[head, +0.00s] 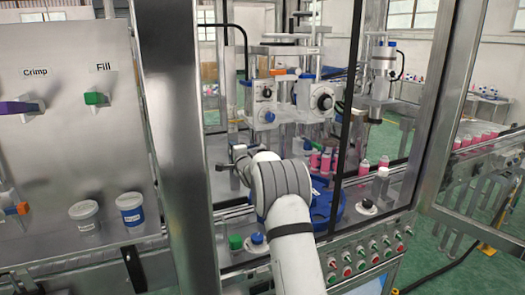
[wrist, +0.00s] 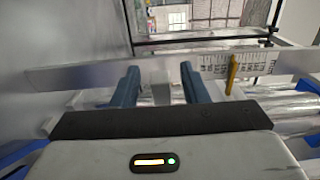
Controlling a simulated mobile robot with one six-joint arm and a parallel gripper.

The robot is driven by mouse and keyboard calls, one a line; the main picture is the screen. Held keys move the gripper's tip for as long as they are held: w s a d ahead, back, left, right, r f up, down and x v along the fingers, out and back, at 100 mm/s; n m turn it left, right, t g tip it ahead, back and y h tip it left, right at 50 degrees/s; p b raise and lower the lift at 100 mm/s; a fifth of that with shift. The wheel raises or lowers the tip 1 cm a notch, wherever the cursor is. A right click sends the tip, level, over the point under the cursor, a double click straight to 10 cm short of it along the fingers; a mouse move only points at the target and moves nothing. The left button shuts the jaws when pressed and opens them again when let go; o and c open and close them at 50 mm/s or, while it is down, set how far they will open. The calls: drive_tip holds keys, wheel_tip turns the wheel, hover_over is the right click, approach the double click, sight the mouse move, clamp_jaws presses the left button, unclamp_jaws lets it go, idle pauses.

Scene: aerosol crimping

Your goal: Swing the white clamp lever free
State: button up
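My gripper (wrist: 158,82) shows in the wrist view with two blue-grey fingers spread apart. A small pale grey block (wrist: 161,94) sits between them with a gap on each side. I cannot tell whether this block is the white clamp lever; no lever is clearly recognisable. A long pale bar (wrist: 75,76) runs across behind the fingertips. Its right part is a printed scale (wrist: 213,68) with a yellow pointer (wrist: 232,75). In the head view my gripper (head: 224,167) is small, inside the machine frame, and my arm hides part of what lies behind it.
A thick metal post (head: 180,120) stands left of my arm. A blue round plate (head: 328,208) and pink bottles (head: 325,162) are to the right. The crimping head (head: 290,100) is above. Two tubs (head: 131,211) (head: 85,216) stand at the left.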

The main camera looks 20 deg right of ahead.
drive_tip(key=shift+s+d+r+b, duration=0.1)
drive_tip(key=shift+s+b, duration=1.15)
drive_tip(key=shift+s, duration=1.7)
